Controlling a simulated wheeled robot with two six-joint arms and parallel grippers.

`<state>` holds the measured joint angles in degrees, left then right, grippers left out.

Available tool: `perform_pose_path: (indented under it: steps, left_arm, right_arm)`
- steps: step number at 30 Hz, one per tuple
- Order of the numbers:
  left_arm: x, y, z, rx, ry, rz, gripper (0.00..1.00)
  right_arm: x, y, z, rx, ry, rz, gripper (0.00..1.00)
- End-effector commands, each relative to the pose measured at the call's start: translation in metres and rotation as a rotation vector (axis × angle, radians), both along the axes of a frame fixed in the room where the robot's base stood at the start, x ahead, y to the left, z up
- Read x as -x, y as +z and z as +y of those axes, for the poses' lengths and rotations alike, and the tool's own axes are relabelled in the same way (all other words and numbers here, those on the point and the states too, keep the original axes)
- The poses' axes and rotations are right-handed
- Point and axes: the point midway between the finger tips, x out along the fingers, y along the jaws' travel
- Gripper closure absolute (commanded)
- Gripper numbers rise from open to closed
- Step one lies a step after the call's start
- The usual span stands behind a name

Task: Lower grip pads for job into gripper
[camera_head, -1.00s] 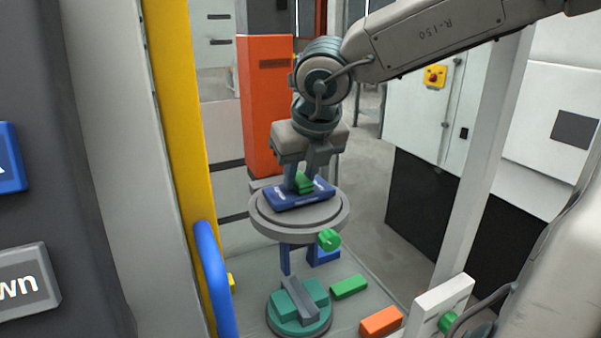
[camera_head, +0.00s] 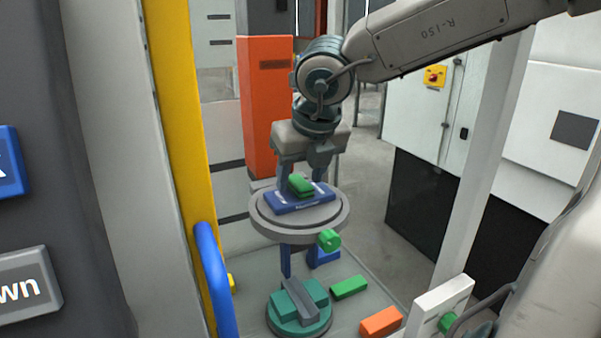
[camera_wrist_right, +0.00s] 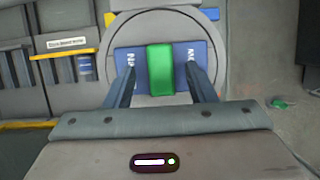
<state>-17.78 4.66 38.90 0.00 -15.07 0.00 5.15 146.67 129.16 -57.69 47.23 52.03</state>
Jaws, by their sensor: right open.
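A green pad (camera_head: 300,186) lies on a blue plate with white print (camera_head: 313,198). The plate rests on a round grey disc (camera_head: 328,222). My right gripper (camera_head: 301,174) points down just above the pad, with its fingers apart and empty. In the right wrist view the green pad (camera_wrist_right: 160,68) lies between the two spread fingers (camera_wrist_right: 160,82), with a gap on each side. The blue plate (camera_wrist_right: 128,62) shows under it, on the grey disc (camera_wrist_right: 213,42). My left gripper is not in view.
A teal round fixture with a grey bar (camera_head: 299,300) stands below the disc. A green block (camera_head: 349,288) and an orange block (camera_head: 381,321) lie beside it. A green knob (camera_head: 329,240) sits at the disc's front. A yellow post (camera_head: 178,130) and blue handle (camera_head: 213,275) are left.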

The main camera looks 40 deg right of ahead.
Motion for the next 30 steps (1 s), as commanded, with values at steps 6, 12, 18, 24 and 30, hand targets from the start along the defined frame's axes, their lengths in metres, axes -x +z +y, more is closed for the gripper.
perform_pose_path:
  steps: [6,12,18,24,30]
  left_arm:
    - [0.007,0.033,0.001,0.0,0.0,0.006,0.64]
    - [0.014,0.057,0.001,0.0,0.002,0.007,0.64]
    - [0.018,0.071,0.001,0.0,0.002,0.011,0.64]
    - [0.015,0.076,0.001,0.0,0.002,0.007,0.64]
    - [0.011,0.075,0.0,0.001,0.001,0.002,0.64]
  right_arm:
    - [0.012,0.042,0.004,-0.001,0.0,-0.004,0.5]
    - [0.025,0.072,0.008,-0.001,-0.001,-0.002,0.5]
    - [0.033,0.09,0.011,0.0,0.0,-0.003,0.5]
    - [0.036,0.094,0.012,-0.001,-0.001,-0.002,0.5]
    - [0.036,0.094,0.012,0.0,-0.001,-0.002,0.5]
